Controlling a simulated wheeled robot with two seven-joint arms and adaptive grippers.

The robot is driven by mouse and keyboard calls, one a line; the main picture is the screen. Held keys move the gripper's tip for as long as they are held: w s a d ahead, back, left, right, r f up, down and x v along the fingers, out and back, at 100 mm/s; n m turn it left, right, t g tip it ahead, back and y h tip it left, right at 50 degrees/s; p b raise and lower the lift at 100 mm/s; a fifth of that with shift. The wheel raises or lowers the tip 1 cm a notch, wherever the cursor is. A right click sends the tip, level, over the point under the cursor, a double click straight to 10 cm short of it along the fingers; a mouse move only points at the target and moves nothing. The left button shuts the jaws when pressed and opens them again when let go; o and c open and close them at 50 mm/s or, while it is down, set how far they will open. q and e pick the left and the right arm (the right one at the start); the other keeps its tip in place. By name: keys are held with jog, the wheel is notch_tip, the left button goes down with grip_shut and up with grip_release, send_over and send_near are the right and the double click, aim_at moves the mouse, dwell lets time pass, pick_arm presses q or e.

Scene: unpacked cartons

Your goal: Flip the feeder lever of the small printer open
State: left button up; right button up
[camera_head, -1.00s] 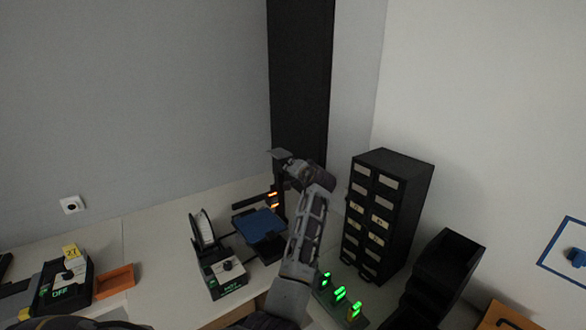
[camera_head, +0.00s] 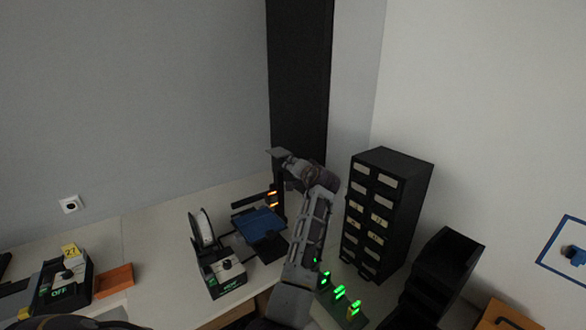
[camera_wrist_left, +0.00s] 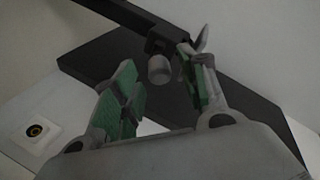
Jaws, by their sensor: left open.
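The small printer shows in the head view as a dark frame with a blue bed (camera_head: 259,225) and orange lights (camera_head: 272,199). My left arm reaches up in front of its right side. In the left wrist view my left gripper (camera_wrist_left: 157,62) is open, its green-padded fingers apart. A short grey cylinder (camera_wrist_left: 159,70) on a black block shows between the fingertips, in front of a dark bar (camera_wrist_left: 130,17). I cannot tell whether the fingers touch it. A pale pointed piece (camera_wrist_left: 203,38) shows by the right fingertip. I cannot clearly identify the feeder lever. My right gripper is not in view.
A spool holder with a control box (camera_head: 223,272) stands left of the printer. A black drawer cabinet (camera_head: 383,215) and green-lit items (camera_head: 340,293) stand right of my arm. An orange tray (camera_head: 113,281) lies farther left. A wall socket shows in the wrist view (camera_wrist_left: 38,130).

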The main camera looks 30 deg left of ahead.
pick_arm(q)
jog(key=shift+v, duration=2.7)
jog(key=shift+f, duration=0.1)
